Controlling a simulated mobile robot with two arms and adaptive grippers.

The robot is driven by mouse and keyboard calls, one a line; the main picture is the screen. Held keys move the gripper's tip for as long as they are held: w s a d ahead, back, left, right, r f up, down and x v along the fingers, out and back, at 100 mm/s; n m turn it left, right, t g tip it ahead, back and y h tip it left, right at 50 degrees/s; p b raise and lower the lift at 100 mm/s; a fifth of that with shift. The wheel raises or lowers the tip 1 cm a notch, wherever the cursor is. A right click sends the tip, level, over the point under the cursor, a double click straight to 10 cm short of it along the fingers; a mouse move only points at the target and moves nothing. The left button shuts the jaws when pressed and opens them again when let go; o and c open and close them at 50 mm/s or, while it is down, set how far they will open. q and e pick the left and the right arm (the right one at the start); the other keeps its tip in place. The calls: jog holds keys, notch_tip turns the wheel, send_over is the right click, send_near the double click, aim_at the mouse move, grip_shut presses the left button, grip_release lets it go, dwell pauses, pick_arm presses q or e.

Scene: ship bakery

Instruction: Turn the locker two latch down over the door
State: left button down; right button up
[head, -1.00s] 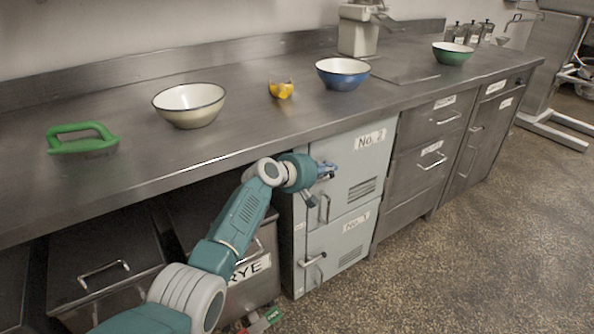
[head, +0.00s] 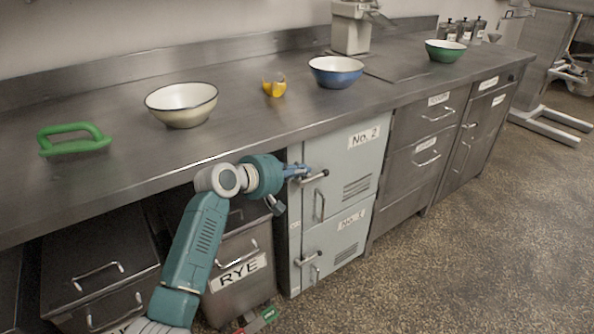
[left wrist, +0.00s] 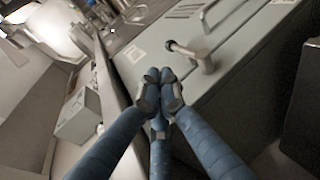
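The grey locker No. 2 door (head: 345,160) is the upper of two under the counter. Its latch (head: 315,176), a short bar with a dark end, sticks out roughly level at the door's left side, above the upright door handle (head: 319,204). The latch (left wrist: 190,53) also shows in the left wrist view, beyond the fingertips and apart from them. My left gripper (head: 303,171) is just left of the latch in the head view. In the left wrist view its fingertips (left wrist: 161,88) are together with nothing between them. My right gripper is not in view.
Below is locker No. 1 (head: 345,240) with its own latch (head: 308,258). The steel counter (head: 225,120) overhangs the lockers and holds a cream bowl (head: 182,105), a blue bowl (head: 336,72) and a green-handled brush (head: 74,140). A RYE bin (head: 240,275) stands left; floor in front is clear.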

pick_arm(q)
jog(key=shift+v, duration=0.85)
jog(key=shift+f, duration=0.1)
